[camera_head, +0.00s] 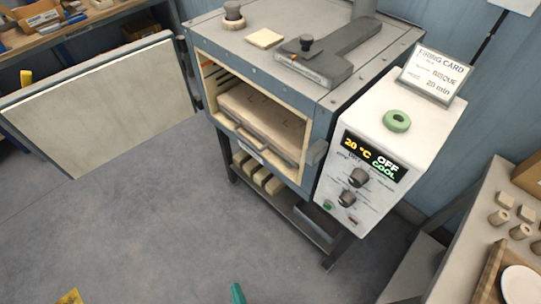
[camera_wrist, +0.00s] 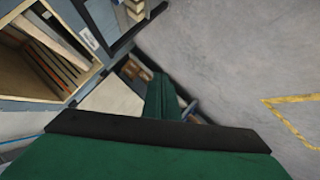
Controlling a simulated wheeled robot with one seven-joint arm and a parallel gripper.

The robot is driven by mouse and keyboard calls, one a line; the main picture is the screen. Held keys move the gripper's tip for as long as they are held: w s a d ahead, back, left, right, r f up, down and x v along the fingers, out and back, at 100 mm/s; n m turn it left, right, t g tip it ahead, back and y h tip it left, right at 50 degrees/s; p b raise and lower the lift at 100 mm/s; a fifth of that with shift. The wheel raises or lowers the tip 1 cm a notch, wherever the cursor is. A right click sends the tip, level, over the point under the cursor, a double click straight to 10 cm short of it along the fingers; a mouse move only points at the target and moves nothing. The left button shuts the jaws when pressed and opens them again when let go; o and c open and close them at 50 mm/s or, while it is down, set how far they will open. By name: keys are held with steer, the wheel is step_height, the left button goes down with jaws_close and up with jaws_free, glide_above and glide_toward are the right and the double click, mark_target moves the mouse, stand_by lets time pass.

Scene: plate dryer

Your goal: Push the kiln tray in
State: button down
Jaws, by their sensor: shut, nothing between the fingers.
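The kiln (camera_head: 300,95) stands with its door (camera_head: 100,105) swung wide open to the left. A pale tan kiln tray (camera_head: 262,118) lies level inside the chamber, its front edge near the opening. I cannot tell exactly how far it stands out. In the wrist view the chamber opening (camera_wrist: 40,50) shows at the upper left, tilted, with the tray's edges partly in sight. My green gripper (camera_wrist: 163,95) is shut and empty, in front of and apart from the kiln. In the head view only a green tip of my gripper (camera_head: 238,293) shows at the bottom edge.
A control box (camera_head: 375,150) on the kiln's right reads 20 °C, OFF, COOL. Bricks (camera_head: 258,178) lie on the shelf below. A side table (camera_head: 500,195) with small pieces stands at the right. The floor in front (camera_head: 150,230) is clear.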

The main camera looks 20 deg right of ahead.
steer(key=w+f+n+g+h, duration=0.1)
steer(key=w+f+n, duration=0.2)
steer(key=w+f, duration=0.25)
steer(key=n+g+h, duration=0.5)
steer(key=n+h, duration=0.6)
steer(key=h, duration=0.4)
glide_toward(278, 151)
steer(key=x, duration=0.6)
steer(key=shift+d, duration=0.25)
